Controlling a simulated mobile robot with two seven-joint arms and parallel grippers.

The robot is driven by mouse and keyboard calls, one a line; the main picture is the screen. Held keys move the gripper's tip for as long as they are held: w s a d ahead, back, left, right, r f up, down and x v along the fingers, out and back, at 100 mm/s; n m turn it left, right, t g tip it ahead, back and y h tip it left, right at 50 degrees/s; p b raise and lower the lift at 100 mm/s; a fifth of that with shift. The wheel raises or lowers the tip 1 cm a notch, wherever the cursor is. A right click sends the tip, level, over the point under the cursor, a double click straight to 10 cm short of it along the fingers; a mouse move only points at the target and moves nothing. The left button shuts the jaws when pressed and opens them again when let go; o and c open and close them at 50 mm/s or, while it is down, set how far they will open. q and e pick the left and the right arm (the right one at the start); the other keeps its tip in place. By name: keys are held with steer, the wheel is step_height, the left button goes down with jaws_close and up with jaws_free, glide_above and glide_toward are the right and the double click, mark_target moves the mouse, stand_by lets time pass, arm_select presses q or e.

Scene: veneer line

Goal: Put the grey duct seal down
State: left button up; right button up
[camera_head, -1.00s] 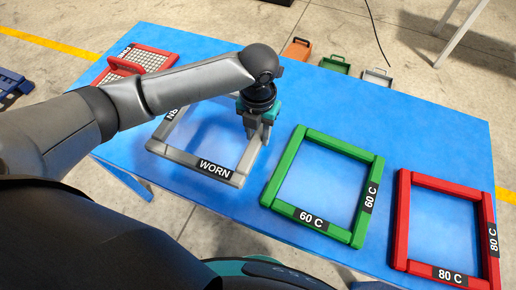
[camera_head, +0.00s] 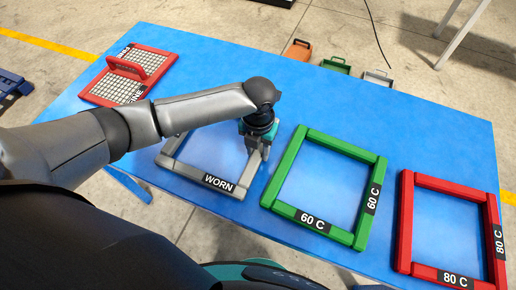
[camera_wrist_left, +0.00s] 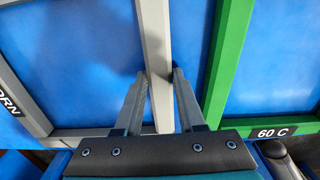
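The grey duct seal (camera_head: 232,187) is a square frame marked WORN. It is flat over the blue table (camera_head: 215,225), left of the green seal, at or very close to the tabletop; I cannot tell whether it touches. My left arm hides its far left part. My left gripper (camera_head: 260,151) is on its right-hand bar. In the left wrist view the fingers (camera_wrist_left: 159,74) straddle the grey bar (camera_wrist_left: 154,30), one on each side and seemingly touching it. My right gripper is not in view.
A green 60 C frame (camera_head: 332,143) lies just right of the grey seal, with a narrow gap. A red 80 C frame (camera_head: 405,225) lies farther right. A red-framed mesh panel with a handle (camera_head: 128,68) is at the far left. Small bins (camera_head: 336,66) stand beyond the table.

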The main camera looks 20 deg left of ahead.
arm_select(q)
steer(key=o, duration=0.4)
steer(key=shift+r, duration=0.1)
step_height(320, 180, up, 12)
steer(key=shift+r+p, duration=0.1)
steer(key=shift+p, duration=1)
